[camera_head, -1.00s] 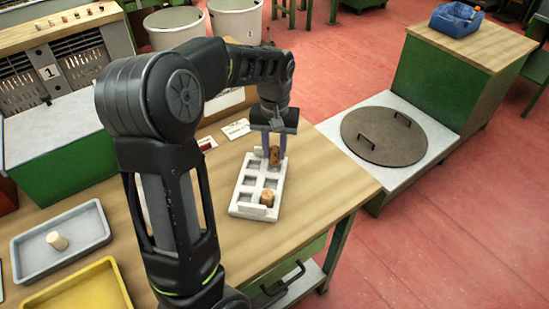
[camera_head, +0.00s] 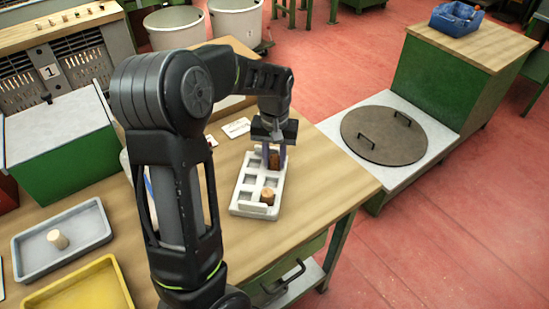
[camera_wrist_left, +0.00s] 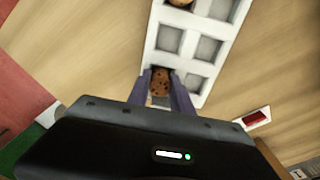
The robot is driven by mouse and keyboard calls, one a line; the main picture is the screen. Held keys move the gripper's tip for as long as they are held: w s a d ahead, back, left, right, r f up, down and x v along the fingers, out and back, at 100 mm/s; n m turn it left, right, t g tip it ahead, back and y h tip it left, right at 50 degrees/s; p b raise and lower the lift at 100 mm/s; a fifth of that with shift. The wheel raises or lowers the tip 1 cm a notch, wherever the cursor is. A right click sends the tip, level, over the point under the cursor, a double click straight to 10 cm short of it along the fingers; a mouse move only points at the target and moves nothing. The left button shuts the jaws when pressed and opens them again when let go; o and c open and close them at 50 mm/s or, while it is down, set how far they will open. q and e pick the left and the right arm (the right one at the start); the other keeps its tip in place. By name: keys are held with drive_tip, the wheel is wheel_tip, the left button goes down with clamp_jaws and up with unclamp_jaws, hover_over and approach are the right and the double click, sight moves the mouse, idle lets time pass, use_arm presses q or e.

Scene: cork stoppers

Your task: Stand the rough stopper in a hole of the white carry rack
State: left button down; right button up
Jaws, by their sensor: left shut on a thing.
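The white carry rack (camera_head: 234,207) lies on the wooden bench, with two rows of square holes. My left gripper (camera_head: 274,160) points down over the rack's far right end, shut on a dark, speckled rough stopper (camera_head: 274,154). In the left wrist view the rough stopper (camera_wrist_left: 160,80) sits between the fingertips (camera_wrist_left: 162,86), over or in an end hole; how deep it is I cannot tell. Another brown stopper (camera_head: 267,196) stands in the near right hole of the rack, and its top (camera_wrist_left: 180,2) shows at the wrist view's edge. My right gripper is not in view.
A grey tray (camera_head: 90,234) with a pale stopper (camera_head: 57,239) and a yellow tray (camera_head: 100,285) lie at the bench's left. A white card (camera_head: 236,127) lies behind the rack. Bare bench lies right of the rack.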

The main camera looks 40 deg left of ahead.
sight(275, 158)
use_arm(q)
drive_tip(key=shift+s+d+f, duration=0.15)
drive_tip(key=shift+s+f, duration=0.2)
drive_tip(key=shift+f, duration=0.2)
drive_tip(key=c, duration=1.3)
unclamp_jaws()
drive_tip(key=shift+f, duration=0.1)
drive_tip(key=shift+c, duration=0.2)
drive_tip(key=shift+o, duration=1)
drive_tip(key=shift+r, duration=0.3)
drive_tip(key=shift+w+r, duration=0.3)
drive_tip(key=shift+r, duration=0.35)
wheel_tip(275, 158, up, 12)
drive_tip(key=shift+f+b, duration=0.15)
drive_tip(key=shift+b, duration=0.2)
